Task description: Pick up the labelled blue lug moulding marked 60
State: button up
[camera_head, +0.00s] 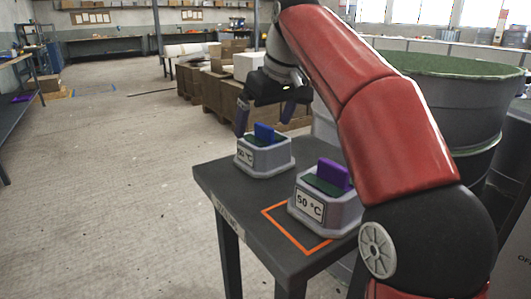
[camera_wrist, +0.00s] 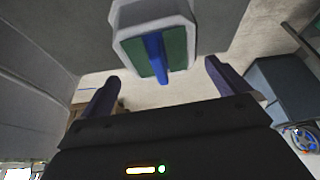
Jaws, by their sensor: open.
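The blue lug moulding (camera_head: 264,133) stands upright in a grey mould (camera_head: 266,161) with a green top, at the far end of the dark table. That mould's label (camera_head: 244,156) ends in "0 °C"; its first digit is hard to read. My gripper (camera_head: 267,112) is open and empty, just above and around the blue lug's level, with one finger near the mould's left side. In the wrist view the blue lug (camera_wrist: 155,56) lies between the lines of my two spread fingers, ahead of the tips; I see no contact.
A second grey mould (camera_head: 326,211) labelled "50 °C" holds a purple lug (camera_head: 332,174) on the near part of the table (camera_head: 222,182), by an orange outline (camera_head: 283,225). A large grey tub (camera_head: 447,110) stands behind right. Cardboard boxes (camera_head: 229,92) stand behind the table.

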aim_at(262, 137)
jog(key=x, duration=0.2)
jog(key=b+x, duration=0.1)
jog(key=x, duration=0.1)
jog(key=shift+s+d+f, duration=0.1)
jog(key=shift+s+f, duration=0.05)
jog(key=shift+f, duration=0.2)
jog(key=c, duration=0.9)
